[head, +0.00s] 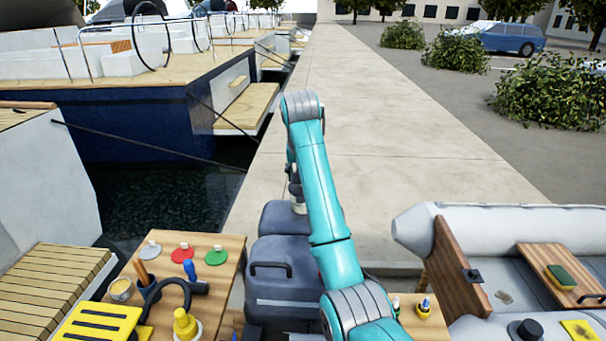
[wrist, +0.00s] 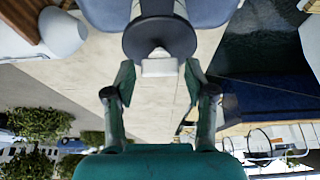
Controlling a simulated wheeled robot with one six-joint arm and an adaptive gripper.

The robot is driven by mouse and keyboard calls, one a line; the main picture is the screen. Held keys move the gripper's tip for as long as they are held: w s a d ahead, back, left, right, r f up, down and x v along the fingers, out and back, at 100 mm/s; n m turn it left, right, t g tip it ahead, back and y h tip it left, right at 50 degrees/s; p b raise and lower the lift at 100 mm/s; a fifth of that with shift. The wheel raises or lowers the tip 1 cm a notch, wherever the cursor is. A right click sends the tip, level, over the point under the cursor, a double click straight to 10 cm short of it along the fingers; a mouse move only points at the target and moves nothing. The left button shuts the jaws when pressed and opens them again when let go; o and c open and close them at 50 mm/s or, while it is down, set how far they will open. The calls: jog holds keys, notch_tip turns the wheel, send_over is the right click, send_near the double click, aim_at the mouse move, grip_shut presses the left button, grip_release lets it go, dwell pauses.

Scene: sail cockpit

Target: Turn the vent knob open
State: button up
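My gripper (head: 297,193) hangs at the end of my teal arm, above the paved quay and beside blue-grey boxes. In the wrist view my gripper (wrist: 159,82) is open, its two fingers well apart with nothing held between them. A dark round disc (wrist: 150,38) and a small white block (wrist: 159,68) show around and beyond the fingertips; I cannot tell what they belong to.
A wooden table (head: 226,247) at lower left carries grey, red (head: 181,255) and green discs, a yellow object (head: 185,323) and a dark hook-shaped piece. A grey dinghy (head: 500,218) lies right, with a green sponge (head: 560,277). The quay (head: 400,150) ahead is clear; water lies left.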

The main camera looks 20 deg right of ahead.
jog(key=c, duration=0.7)
jog(key=shift+n, duration=0.4)
jog(key=n+y, duration=0.1)
jog(key=n, duration=0.2)
jog(key=shift+d, duration=0.15)
jog(key=n+y, duration=0.1)
jog(key=n, duration=0.2)
jog(key=shift+n+y, duration=0.3)
jog(key=shift+y, duration=0.1)
jog(key=n+y, duration=0.1)
jog(key=n, duration=0.3)
jog(key=shift+d+g, duration=0.1)
jog(key=shift+g, duration=0.3)
jog(key=shift+w+n+g+y, duration=0.1)
jog(key=shift+n+g+y, duration=0.45)
jog(key=shift+n, duration=1.15)
